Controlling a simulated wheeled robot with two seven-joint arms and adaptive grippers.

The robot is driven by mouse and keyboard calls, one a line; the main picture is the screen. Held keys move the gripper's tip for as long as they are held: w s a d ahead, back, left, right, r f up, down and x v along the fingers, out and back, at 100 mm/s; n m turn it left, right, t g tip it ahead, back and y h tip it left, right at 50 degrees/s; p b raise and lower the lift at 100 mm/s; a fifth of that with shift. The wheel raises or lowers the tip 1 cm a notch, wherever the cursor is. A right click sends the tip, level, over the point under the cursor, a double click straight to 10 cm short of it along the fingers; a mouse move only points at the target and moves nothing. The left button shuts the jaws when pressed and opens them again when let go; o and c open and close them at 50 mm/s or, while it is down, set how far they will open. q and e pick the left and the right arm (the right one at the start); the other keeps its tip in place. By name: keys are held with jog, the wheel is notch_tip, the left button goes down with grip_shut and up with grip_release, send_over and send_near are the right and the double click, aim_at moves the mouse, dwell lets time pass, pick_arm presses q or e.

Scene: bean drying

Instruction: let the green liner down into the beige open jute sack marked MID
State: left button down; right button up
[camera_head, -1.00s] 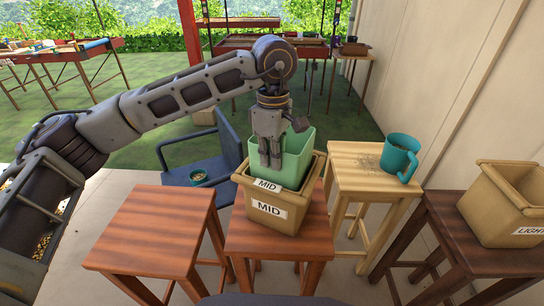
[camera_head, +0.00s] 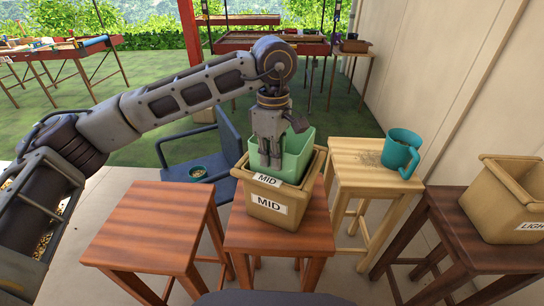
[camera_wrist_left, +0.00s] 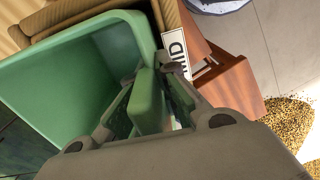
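The beige open jute sack marked MID (camera_head: 247,203) stands on the middle reddish-brown stool, with one MID label on its rim and one on its front. The green liner (camera_head: 301,150) is partly inside the sack's mouth, with its rear walls standing above the rim. My left gripper (camera_head: 271,163) reaches down from above and is shut on the liner's near wall. In the left wrist view the liner (camera_wrist_left: 60,80) fills the left side, and the sack's rim (camera_wrist_left: 175,15) shows behind it. The liner's lower part is hidden inside the sack. My right gripper is not in view.
An empty reddish-brown stool (camera_head: 150,225) stands at left. A pale wooden stool (camera_head: 345,180) with a teal mug (camera_head: 401,153) is at right. Another beige sack, labelled LIGHT (camera_head: 495,195), stands far right. A blue chair (camera_head: 190,165) holding a small bowl is behind.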

pick_arm(q)
jog(key=shift+f, duration=0.15)
jog(key=c, duration=1.6)
grip_release()
jog(key=shift+o, duration=0.2)
jog(key=shift+w+r, duration=0.2)
jog(key=shift+r, duration=5.85)
